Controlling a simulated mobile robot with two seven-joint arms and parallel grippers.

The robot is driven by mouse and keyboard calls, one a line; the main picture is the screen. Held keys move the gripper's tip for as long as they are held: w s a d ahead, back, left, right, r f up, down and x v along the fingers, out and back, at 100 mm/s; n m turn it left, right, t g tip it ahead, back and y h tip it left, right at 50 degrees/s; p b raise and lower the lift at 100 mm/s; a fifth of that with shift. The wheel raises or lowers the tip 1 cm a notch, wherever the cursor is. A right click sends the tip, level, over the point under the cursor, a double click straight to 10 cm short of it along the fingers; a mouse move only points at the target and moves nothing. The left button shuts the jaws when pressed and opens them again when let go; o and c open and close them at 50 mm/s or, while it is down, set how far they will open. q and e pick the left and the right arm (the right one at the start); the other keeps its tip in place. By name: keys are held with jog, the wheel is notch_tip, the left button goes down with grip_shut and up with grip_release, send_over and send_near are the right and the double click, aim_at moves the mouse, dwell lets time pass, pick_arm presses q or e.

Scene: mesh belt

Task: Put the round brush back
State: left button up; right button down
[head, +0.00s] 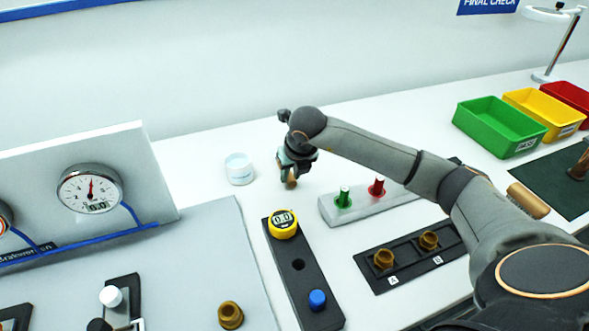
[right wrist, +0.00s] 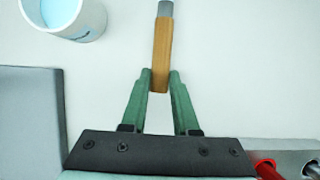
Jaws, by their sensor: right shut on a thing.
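My right gripper (head: 290,174) is over the white table, shut on the wooden handle of a brush (right wrist: 162,48), which I take to be the round brush. In the right wrist view the fingertips (right wrist: 160,78) pinch the handle's near end. In the head view only a bit of brown wood shows at the fingers. A white cup (head: 239,170) with light blue inside stands left of the gripper; it also shows in the right wrist view (right wrist: 88,22), apart from the brush. My left gripper is not in view.
A grey block with green and red plugs (head: 343,207) lies right of the gripper. A black strip with a yellow gauge (head: 298,265) is in front. A gauge panel (head: 130,170) stands left. Green (head: 500,126), yellow and red bins are at right. Table behind the cup is clear.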

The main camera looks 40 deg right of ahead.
jog(key=c, duration=0.6)
grip_release()
jog(key=b+v, duration=0.1)
jog(key=v, duration=1.1)
jog(key=shift+s+r, duration=0.2)
jog(key=shift+r, duration=0.05)
jog(key=shift+a, duration=0.1)
